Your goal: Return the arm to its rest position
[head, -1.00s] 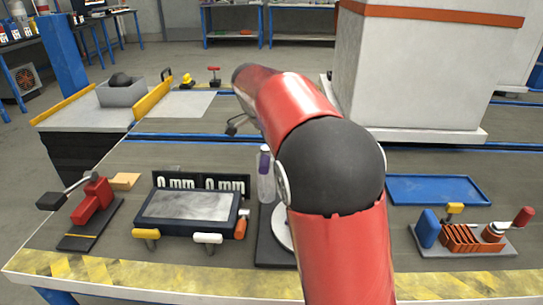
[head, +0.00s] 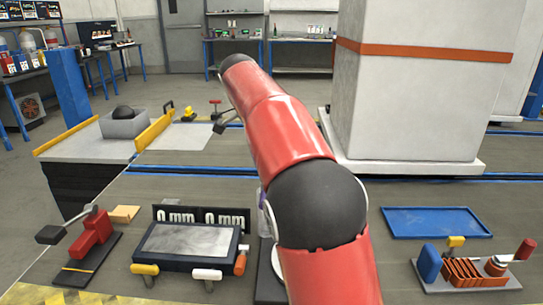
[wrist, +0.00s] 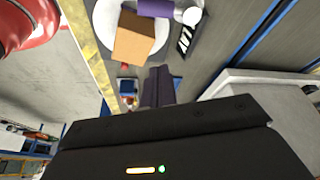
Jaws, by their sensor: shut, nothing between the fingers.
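My red arm with its dark joint rises through the middle of the head view, and its upper end leans left and away over the bench. My gripper is not clearly visible there. In the wrist view the dark fingers of my gripper (wrist: 158,86) are together with nothing between them. They point toward a white round plate (wrist: 107,22), with a tan block (wrist: 135,37) and a purple cylinder (wrist: 155,8) in the same line of sight. I cannot tell how far these are from the fingertips.
A flat-screened device (head: 186,241) and a red toggle clamp (head: 92,233) stand on the bench's left. A blue tray (head: 435,221) and an orange rack (head: 464,271) are at right. A large white column (head: 405,100) stands behind my arm. Open bench lies left of it.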

